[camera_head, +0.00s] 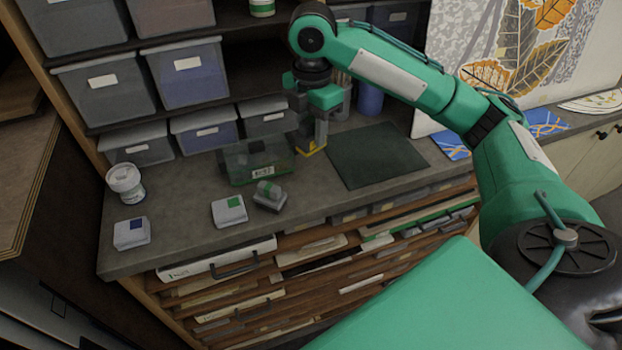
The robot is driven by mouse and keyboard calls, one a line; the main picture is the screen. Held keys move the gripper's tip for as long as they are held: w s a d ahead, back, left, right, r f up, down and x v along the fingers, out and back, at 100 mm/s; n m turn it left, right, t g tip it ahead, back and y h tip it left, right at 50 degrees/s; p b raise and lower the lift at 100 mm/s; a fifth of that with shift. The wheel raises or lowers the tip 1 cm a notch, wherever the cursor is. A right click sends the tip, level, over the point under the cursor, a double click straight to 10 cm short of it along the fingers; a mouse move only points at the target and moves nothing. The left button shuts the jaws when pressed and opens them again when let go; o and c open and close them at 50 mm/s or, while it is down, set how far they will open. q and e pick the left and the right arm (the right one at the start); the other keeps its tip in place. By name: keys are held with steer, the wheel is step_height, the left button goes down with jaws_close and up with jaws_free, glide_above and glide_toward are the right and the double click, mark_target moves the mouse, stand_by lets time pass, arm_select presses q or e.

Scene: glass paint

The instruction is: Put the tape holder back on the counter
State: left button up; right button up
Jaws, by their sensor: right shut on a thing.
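My right gripper (318,132) points down over the back of the grey counter (190,200), just right of a green see-through box. It is shut on a small yellow and dark thing, which looks like the tape holder (312,149). The thing is partly hidden by the fingers. It is at or just above the counter top; I cannot tell whether it touches. My left gripper is not in view.
The green see-through box (255,160) stands close left of the gripper. A dark green mat (375,155) lies to the right. Small labelled boxes (229,210) and a white tub (125,182) stand at the front left. Lidded bins (205,130) line the shelf behind.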

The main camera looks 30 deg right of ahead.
step_height(320, 180, down, 9)
steer(key=shift+f+p, duration=0.2)
steer(key=shift+p, duration=0.45)
steer(key=shift+w+f, duration=0.1)
steer(key=shift+f, duration=0.45)
step_height(320, 180, down, 4)
steer(key=shift+r+p, duration=0.1)
steer(key=shift+p, duration=0.25)
steer(key=o, duration=1.1)
step_height(320, 180, up, 12)
steer(key=shift+b, duration=1.1)
